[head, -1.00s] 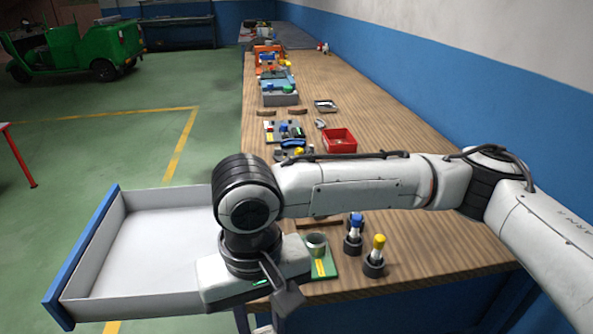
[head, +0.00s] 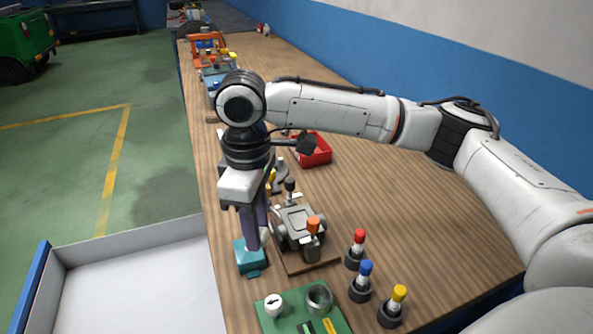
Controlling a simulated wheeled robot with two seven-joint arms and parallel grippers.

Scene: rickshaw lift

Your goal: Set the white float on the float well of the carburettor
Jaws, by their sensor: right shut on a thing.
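My right gripper (head: 256,240) points down over the near left part of the bench. It is shut on a small white piece, which looks like the white float (head: 264,237); the fingers partly hide it. Just below the fingertips is a teal block (head: 249,262); I cannot tell whether they touch. The grey carburettor (head: 297,222) sits on a brown board right beside the gripper, to its right. An orange-topped post stands at its near side. Its float well is hard to make out from here. My left gripper is out of view.
Red (head: 357,248), blue (head: 362,281) and yellow (head: 393,305) topped tools stand to the right. A green board (head: 285,322) with a metal ring and a white arrow-marked knob lies in front. A red bin (head: 313,151) stands behind. An open drawer (head: 130,240) juts out at left.

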